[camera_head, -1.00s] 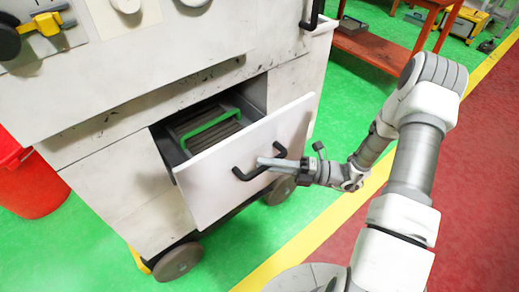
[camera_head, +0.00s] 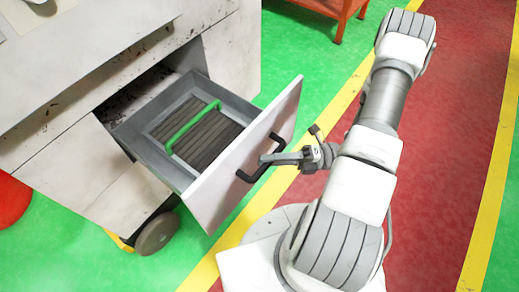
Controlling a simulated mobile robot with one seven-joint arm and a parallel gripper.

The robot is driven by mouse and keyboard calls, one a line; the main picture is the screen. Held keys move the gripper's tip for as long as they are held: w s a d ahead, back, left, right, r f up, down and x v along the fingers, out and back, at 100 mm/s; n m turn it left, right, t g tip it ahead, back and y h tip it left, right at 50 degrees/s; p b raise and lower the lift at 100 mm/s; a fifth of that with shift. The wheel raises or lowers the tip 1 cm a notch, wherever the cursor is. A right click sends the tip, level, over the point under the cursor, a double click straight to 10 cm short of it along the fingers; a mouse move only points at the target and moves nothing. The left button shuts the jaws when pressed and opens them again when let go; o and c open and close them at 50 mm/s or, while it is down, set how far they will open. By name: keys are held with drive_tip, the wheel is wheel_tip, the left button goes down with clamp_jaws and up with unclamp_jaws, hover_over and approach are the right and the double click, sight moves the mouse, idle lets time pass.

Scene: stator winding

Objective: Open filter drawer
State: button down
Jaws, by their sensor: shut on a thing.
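The filter drawer (camera_head: 232,182) has a white front and a grey tray body, and it is pulled well out of the white machine cabinet (camera_head: 75,125). Inside it lies a dark ribbed filter (camera_head: 210,138) with a green handle (camera_head: 183,128). A black bar handle (camera_head: 250,177) is fixed to the outside of the drawer front.
A red bin (camera_head: 12,200) stands at the left edge. A wheel (camera_head: 157,233) shows under the cabinet. An orange-red table (camera_head: 335,10) stands at the top. Green floor, a yellow line and red floor lie open to the right.

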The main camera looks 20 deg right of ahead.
drive_tip(key=shift+s+d, duration=0.15)
drive_tip(key=shift+s, duration=0.05)
drive_tip(key=c, duration=0.8)
unclamp_jaws()
drive_tip(key=shift+o, duration=0.2)
drive_tip(key=v, duration=1.7)
drive_tip(key=shift+d, duration=0.2)
drive_tip(key=shift+s, duration=0.1)
